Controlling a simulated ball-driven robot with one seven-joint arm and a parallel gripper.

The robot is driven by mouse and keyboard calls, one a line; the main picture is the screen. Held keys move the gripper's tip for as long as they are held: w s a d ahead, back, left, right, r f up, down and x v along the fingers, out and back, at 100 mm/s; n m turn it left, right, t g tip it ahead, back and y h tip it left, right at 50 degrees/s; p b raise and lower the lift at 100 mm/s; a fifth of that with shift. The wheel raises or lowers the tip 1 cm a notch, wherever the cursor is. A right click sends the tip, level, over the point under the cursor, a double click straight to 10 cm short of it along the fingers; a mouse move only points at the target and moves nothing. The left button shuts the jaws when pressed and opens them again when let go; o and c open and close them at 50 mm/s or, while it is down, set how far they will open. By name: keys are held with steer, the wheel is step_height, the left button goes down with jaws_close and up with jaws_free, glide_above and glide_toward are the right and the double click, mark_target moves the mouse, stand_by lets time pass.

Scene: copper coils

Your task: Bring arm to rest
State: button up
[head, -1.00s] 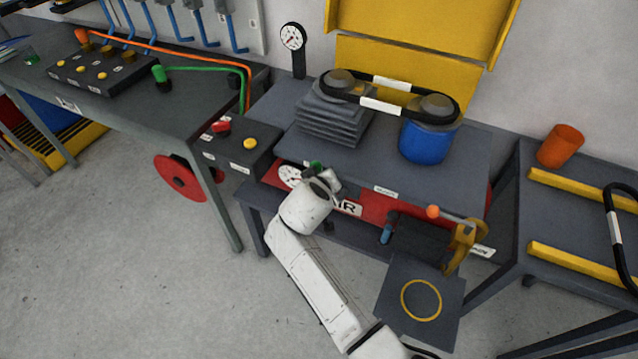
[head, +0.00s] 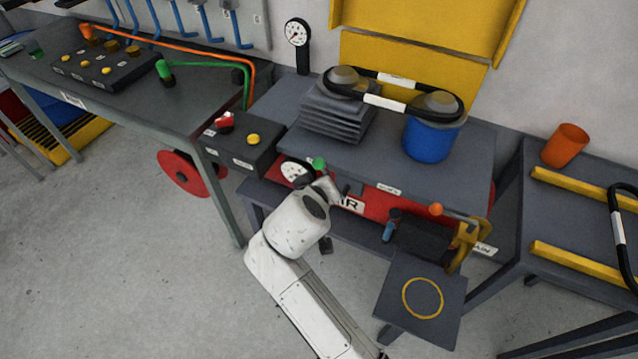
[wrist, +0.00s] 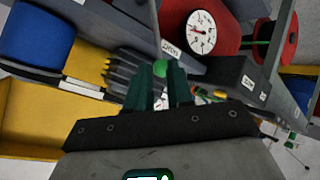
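My white arm (head: 297,225) reaches up from the bottom of the head view, in front of the middle bench. My gripper (wrist: 163,78) shows in the wrist view as two dark green fingers with a narrow gap between them. I see nothing held in the gap. A green knob (head: 319,163) stands just above the gripper in the head view. In the wrist view the green knob (wrist: 174,69) appears beyond the fingertips; whether they touch it is hard to tell. The arm's wrist partly covers the gripper in the head view.
The middle bench (head: 440,175) carries grey plates (head: 335,122) and a blue drum (head: 431,140) with a black belt over them. A control box (head: 240,150) is at left, and an orange-knobbed lever (head: 436,209) at right. A low platform (head: 395,305) stands in front. Open floor (head: 130,270) lies left.

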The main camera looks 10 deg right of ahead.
steer(key=s+d+f+m+g, duration=0.1)
steer(key=s+d+f+g, duration=0.1)
steer(key=s+d+f, duration=0.4)
steer(key=s+d+f+m+g, duration=0.1)
steer(key=s+d+f+g, duration=0.15)
steer(key=s+d, duration=0.45)
steer(key=s+d+f+g+y, duration=0.1)
steer(key=s+d+g, duration=0.1)
steer(key=s, duration=0.9)
steer(key=s+d+f+m+g+y, duration=0.1)
steer(key=s+d, duration=0.3)
steer(key=s, duration=0.8)
steer(key=shift+d+f+m+g+y, duration=0.15)
steer(key=shift+f+m+g+y, duration=0.2)
steer(key=shift+g+y, duration=0.4)
